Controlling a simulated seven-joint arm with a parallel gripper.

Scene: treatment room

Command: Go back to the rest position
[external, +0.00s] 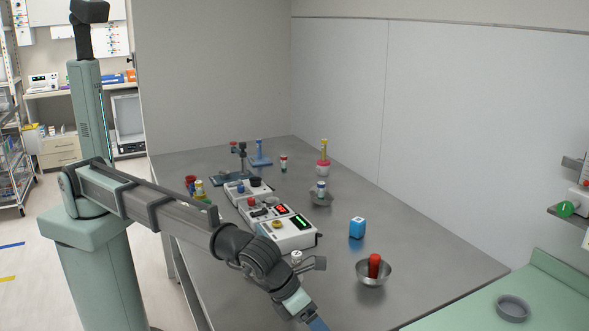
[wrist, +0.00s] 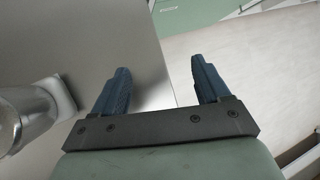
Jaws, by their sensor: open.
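My gripper (external: 318,325) is at the bottom edge of the external view, beside the near edge of the grey table (external: 440,262). Its tips are cut off there. In the wrist view my gripper (wrist: 162,80) has its two blue fingers wide apart with nothing between them. The table edge runs between the fingers, with the grey top to the left and pale floor to the right. My arm is stretched out low along the table's left side.
A steel bowl (external: 361,277) holds a red object (external: 374,265). White devices (external: 295,236) and several small bottles stand farther back. A shiny cylinder (wrist: 30,115) is close at the wrist view's left. The table's front right is clear.

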